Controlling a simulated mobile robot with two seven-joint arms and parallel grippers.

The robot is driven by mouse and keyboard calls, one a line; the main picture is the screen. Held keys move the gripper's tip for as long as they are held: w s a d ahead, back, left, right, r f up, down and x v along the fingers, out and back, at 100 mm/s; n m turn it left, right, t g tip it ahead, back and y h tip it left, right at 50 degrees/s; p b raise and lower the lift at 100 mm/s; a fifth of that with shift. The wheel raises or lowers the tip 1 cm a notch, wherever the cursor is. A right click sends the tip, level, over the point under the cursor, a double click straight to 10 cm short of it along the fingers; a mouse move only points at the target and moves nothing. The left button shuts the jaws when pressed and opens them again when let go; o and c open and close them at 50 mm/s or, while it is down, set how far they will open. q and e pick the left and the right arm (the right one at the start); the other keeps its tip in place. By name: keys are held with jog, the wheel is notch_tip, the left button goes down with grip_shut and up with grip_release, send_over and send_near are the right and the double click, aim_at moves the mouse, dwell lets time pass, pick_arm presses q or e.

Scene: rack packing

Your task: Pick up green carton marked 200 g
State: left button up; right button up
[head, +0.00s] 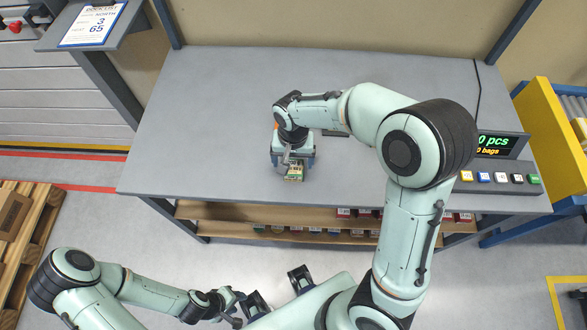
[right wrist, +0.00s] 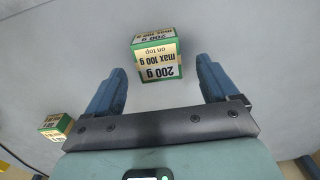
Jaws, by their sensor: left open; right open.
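The green carton (head: 294,174) is on the grey table near its front edge. In the right wrist view the green carton (right wrist: 157,60) shows "200 g" and "max 100 g on top" on its pale label. My right gripper (head: 292,160) is above it, partly hiding it in the head view. In the right wrist view its two fingers are apart, one to each side of the carton, with gaps on both sides. My left gripper (head: 273,282) is open and empty, low in front of the table, away from the carton.
The grey tabletop (head: 210,110) is mostly clear. A display with coloured buttons (head: 500,178) stands at the right. Small cartons (head: 320,232) line a wooden shelf (head: 225,212) under the front edge. A yellow rack (head: 550,120) stands right, a wooden pallet (head: 40,235) left.

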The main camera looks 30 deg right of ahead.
aim_at(293, 167)
jog(key=f, duration=0.4)
jog(key=shift+s, duration=0.2)
jog(key=c, duration=1.2)
